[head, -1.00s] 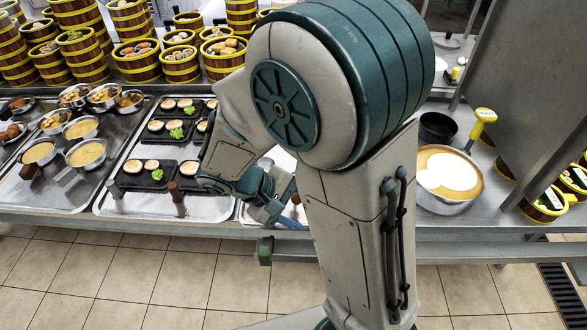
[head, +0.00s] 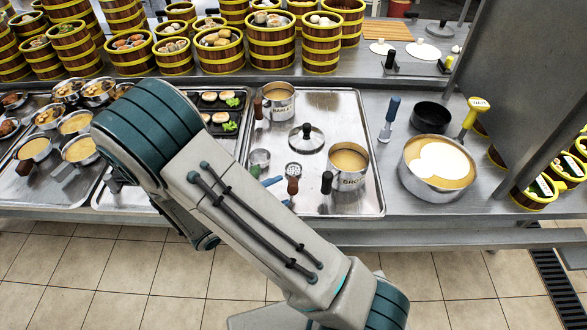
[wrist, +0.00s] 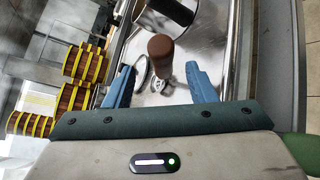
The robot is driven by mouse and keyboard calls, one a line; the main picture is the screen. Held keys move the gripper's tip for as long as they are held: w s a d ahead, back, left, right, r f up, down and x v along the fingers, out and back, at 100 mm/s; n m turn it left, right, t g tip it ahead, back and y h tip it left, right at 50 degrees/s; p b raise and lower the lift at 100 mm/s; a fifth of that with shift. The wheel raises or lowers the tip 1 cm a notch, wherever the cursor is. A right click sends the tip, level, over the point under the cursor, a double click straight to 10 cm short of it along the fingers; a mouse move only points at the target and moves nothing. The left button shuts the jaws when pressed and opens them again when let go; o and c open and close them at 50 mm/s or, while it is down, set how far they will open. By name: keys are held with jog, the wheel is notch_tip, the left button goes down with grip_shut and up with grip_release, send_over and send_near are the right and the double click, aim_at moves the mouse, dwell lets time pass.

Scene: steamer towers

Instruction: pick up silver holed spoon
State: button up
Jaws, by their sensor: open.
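The silver holed spoon (head: 293,169) has a round perforated head and a brown handle (head: 293,186). It is on the metal tray (head: 368,205), in front of a pot lid and left of a soup pot. My gripper (head: 279,192) is open, its blue fingertips just left of the brown handle in the head view. In the wrist view my gripper (wrist: 158,70) shows its two blue fingers apart, with a brown handle (wrist: 160,47) in the gap between them in the picture. Contact cannot be told. My arm hides the gripper's body in the head view.
A pot lid (head: 306,138), a soup pot (head: 347,163) and another pot (head: 278,103) share the tray. A large pan (head: 437,170) stands right. Steamer baskets (head: 270,40) line the back shelf.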

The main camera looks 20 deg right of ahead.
jog(key=p+x, duration=0.1)
jog(key=x, duration=0.2)
jog(key=p+x, duration=0.1)
jog(key=x, duration=0.3)
jog(key=shift+s+d, duration=0.2)
jog(key=shift+d, duration=0.05)
grip_shut()
